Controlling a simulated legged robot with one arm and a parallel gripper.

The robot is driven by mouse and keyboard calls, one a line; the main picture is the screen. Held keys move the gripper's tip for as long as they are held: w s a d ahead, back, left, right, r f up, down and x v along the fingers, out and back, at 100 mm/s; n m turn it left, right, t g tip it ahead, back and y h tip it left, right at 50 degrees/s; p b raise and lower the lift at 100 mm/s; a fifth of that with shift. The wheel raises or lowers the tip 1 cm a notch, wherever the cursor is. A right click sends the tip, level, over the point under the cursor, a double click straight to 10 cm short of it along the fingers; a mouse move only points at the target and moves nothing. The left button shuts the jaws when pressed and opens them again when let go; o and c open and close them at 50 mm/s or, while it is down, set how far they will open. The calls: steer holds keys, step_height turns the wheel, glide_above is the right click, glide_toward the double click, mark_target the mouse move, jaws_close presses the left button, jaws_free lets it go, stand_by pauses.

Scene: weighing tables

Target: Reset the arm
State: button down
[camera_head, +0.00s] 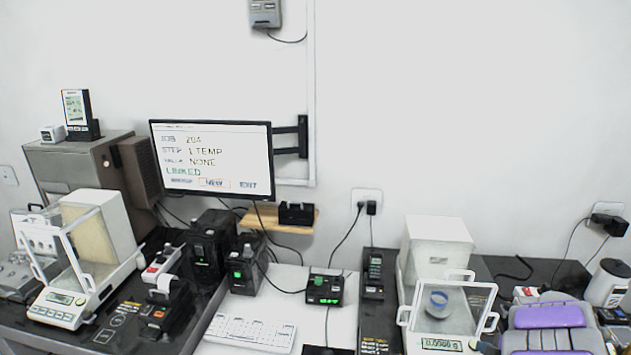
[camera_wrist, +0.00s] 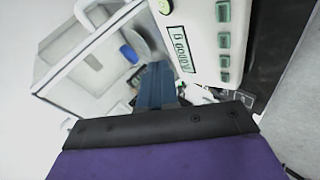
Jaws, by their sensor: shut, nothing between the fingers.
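My gripper (camera_wrist: 156,72) shows in the wrist view with its dark blue-grey fingers shut together and nothing between them. It points toward the front of the right balance (camera_wrist: 204,20). In the head view my arm, grey with purple panels, is at the lower right beside that balance (camera_head: 438,245). My fingertips cannot be made out there. The gap between my fingers and the balance is hard to judge.
A second balance (camera_head: 62,305) stands on the left table. A monitor (camera_head: 212,160) on a wall arm reads "1.TEMP", "NONE". A white keyboard (camera_head: 250,333) lies on the middle table.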

step_height(320, 180, up, 14)
steer(key=d+m+g+h, duration=0.2)
steer(key=m+h, duration=0.3)
steer(key=h, duration=0.2)
steer(key=s+a+r+m+g+h, duration=0.1)
steer(key=s+a+r+m+g, duration=0.2)
steer(key=s+a+r+m, duration=0.3)
steer(key=s+a+m+g+y, duration=0.3)
steer(key=s+a+g+y, duration=0.4)
steer(key=s+a, duration=2.1)
steer(key=a+f, duration=0.1)
steer(key=a, duration=0.2)
steer(key=shift+a+y, duration=0.3)
steer(key=shift+a, duration=0.1)
steer(key=shift+w, duration=0.1)
